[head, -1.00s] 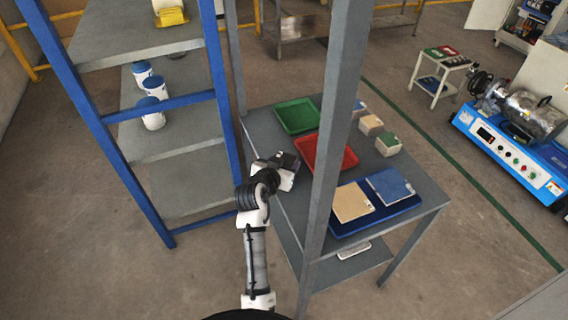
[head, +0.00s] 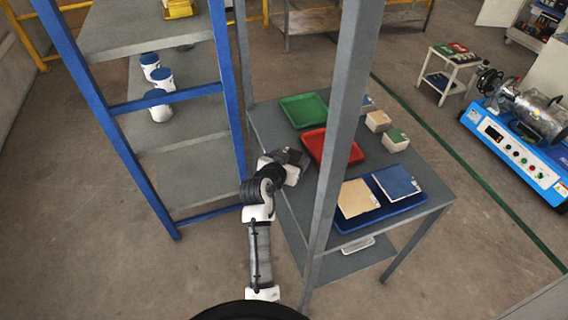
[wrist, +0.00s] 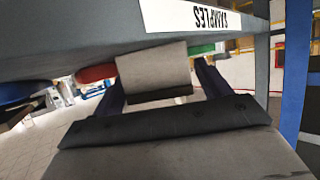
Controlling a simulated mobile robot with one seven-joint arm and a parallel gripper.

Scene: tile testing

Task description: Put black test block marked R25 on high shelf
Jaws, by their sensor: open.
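My gripper (head: 291,157) is at the left edge of the grey table, beside the blue-framed rack. In the wrist view its two dark fingers stand apart, with a grey-faced, dark-edged block (wrist: 154,68) between them. This may be the black test block; no R25 mark is legible, and I cannot tell whether the fingers touch it. In the head view a dark shape lies at the gripper, but block and fingers cannot be told apart. The rack's upper shelf (head: 125,35) is at the upper left, with a yellow object on it.
Several blue-lidded white jars (head: 158,104) stand on a lower rack shelf. The table holds a green tray (head: 304,110), a red tray (head: 340,152), a blue tray (head: 372,216) with two tiles, and small blocks (head: 395,140). A grey post (head: 343,125) rises in front of the table.

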